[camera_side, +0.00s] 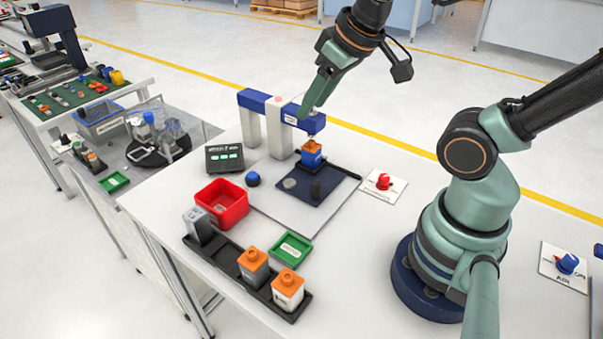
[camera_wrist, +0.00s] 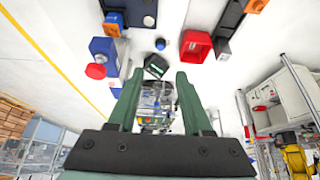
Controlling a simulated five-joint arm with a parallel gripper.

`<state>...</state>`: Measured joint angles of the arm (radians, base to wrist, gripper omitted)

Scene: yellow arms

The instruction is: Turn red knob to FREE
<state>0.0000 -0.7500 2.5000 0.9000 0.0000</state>
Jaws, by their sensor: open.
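The red knob (camera_side: 383,181) stands on a white labelled plate (camera_side: 371,194) on the right part of the white table in the side view. Its lettering and pointer direction are too small to read. My gripper (camera_side: 311,104) is open and empty, up and to the left of the knob, apart from it, and overlaps the blue press head in the picture. In the wrist view my gripper (camera_wrist: 157,78) shows two spread green fingers with nothing between them. I cannot make out the red knob in the wrist view.
A blue and white press (camera_side: 287,112) stands behind an orange-topped blue block (camera_side: 311,153). A red bin (camera_side: 222,203), green tray (camera_side: 290,249) and dark rack (camera_side: 238,262) lie at the front left. A blue knob (camera_side: 567,264) is at far right.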

